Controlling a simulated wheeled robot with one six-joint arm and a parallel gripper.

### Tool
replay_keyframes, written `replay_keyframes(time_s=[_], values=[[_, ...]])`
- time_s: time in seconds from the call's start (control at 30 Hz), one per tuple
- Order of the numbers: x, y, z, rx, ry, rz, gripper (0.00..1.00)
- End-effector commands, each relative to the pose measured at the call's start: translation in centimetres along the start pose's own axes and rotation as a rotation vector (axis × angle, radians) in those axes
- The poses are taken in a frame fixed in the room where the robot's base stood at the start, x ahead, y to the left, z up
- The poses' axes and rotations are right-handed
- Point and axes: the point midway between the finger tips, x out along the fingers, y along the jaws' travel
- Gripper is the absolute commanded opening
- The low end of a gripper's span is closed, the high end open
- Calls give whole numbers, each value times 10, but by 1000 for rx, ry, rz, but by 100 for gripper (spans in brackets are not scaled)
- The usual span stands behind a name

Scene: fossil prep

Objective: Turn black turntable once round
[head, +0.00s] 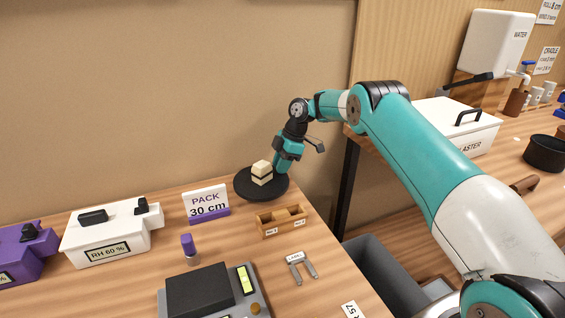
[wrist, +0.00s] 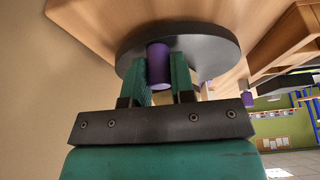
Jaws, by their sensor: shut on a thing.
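The black turntable (head: 247,190) is a round disc on the wooden table by the wall, with a stack of cream blocks (head: 261,173) on it. My gripper (head: 281,166) is at the disc's far right edge in the head view. In the wrist view the turntable (wrist: 205,43) fills the top, and a purple peg (wrist: 158,66) stands on it near the rim. My gripper's two green fingers (wrist: 160,72) are either side of this peg, shut on it. The peg is hidden behind the fingers in the head view.
Near the turntable are a "PACK 30 cm" sign (head: 206,201) and a wooden divided box (head: 281,221). A purple-capped bottle (head: 189,250), a grey scale-like device (head: 212,293) and a white RH 60 % box (head: 110,235) are nearer. A grey bin (head: 375,275) stands off the table's right edge.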

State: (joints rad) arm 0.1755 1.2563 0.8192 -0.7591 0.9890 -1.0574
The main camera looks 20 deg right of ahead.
Motion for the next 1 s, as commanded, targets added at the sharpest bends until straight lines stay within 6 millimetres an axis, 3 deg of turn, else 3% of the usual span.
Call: replay_keyframes(time_s=[0.6, 0.63, 0.73, 1.0], values=[[0, 2, -1, -24, 0, -8, 0], [0, 2, -1, -24, 0, -8, 26], [0, 2, -1, -24, 0, -8, 48], [0, 2, 0, -22, 0, -9, 49]])
